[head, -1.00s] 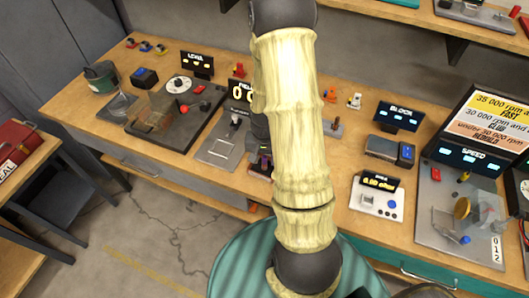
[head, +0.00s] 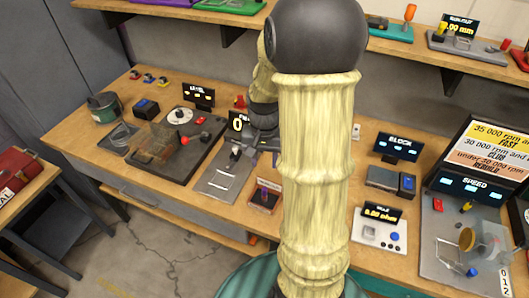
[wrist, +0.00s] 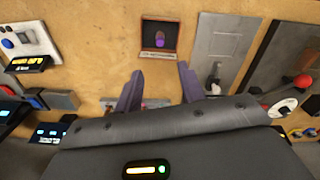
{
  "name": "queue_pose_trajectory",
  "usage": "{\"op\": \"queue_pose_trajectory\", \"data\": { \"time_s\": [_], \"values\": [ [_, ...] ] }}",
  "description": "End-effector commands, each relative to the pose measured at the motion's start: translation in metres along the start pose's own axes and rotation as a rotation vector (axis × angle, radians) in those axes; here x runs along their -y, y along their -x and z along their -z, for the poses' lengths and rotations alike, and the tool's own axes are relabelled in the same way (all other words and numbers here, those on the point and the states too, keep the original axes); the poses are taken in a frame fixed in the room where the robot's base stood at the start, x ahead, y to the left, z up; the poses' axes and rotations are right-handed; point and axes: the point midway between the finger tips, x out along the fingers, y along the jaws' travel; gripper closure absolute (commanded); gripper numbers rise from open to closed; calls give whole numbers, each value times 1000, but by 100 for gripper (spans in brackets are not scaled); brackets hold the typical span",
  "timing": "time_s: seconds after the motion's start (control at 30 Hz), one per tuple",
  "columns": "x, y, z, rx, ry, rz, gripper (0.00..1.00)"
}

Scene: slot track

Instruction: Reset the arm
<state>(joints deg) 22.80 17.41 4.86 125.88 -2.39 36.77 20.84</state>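My arm stands upright across the middle of the head view. My gripper (head: 262,143) hangs over the wooden workbench (head: 85,105), partly hidden behind my arm. In the wrist view my gripper (wrist: 160,88) shows two purple-grey fingers spread apart with nothing between them. That tray also shows in the head view (head: 263,198).
A grey metal plate (head: 222,181) lies left of the small tray. A dark board with a dial (head: 180,115) and a LEVEL sign (head: 198,95) is farther left. The BLOCK sign (head: 398,147), a white meter (head: 378,230) and the SPEED station (head: 471,188) are at right. A shelf (head: 395,52) runs above.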

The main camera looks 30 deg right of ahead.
Motion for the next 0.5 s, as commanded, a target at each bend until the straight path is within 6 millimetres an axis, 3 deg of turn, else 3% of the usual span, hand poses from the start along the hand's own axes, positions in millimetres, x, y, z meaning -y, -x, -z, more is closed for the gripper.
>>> {"op": "queue_pose_trajectory", "data": {
  "time_s": [0.2, 0.5],
  "values": [
    [0, 23, 0, -1, -1, 0, 60],
    [0, 24, 0, 1, 0, -1, 60]
  ]
}}
